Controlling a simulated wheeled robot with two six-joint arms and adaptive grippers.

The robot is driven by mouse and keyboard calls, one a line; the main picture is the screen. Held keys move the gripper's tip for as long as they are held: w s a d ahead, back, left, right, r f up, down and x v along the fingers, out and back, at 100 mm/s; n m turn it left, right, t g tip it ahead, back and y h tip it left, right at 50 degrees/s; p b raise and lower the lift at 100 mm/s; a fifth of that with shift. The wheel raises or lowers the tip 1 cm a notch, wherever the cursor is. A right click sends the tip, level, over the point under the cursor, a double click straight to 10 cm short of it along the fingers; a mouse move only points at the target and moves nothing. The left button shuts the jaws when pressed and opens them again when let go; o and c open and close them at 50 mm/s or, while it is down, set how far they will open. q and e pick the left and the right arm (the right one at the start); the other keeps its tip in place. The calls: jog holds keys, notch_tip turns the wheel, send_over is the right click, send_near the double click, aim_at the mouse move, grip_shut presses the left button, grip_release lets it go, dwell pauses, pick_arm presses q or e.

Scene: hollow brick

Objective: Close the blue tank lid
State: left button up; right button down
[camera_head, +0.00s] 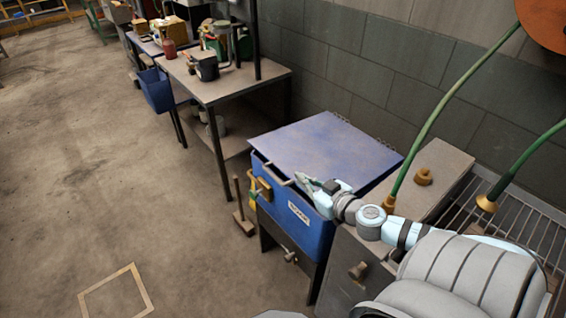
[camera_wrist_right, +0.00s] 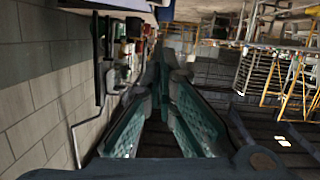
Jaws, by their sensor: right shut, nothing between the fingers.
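The blue tank (camera_head: 300,222) stands against the wall in the middle of the head view, with a white label on its front. Its flat blue lid (camera_head: 325,143) lies over the top and looks level or nearly so; I cannot tell whether a small gap remains under it. A bar handle (camera_head: 277,178) shows at the lid's front edge. My right gripper (camera_head: 303,180) is shut and empty at that edge, just right of the handle; contact is unclear. In the wrist view its fingers (camera_wrist_right: 160,75) converge. My left gripper is not in view.
A grey cabinet (camera_head: 345,270) with a knob stands right of the tank, beside a wire rack (camera_head: 530,220). Green hoses (camera_head: 437,112) hang there. A mallet (camera_head: 242,205) stands on the floor left of the tank. A cluttered workbench (camera_head: 225,85) is behind.

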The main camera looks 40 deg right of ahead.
jog(key=w, duration=0.1)
jog(key=b, duration=0.8)
send_over(282, 183)
notch_tip(282, 183, down, 3)
jog(key=shift+a, duration=0.1)
notch_tip(282, 183, down, 2)
jog(key=shift+f, duration=0.25)
jog(key=shift+s+f, duration=0.15)
jog(key=shift+f, duration=0.2)
jog(key=shift+f, duration=0.1)
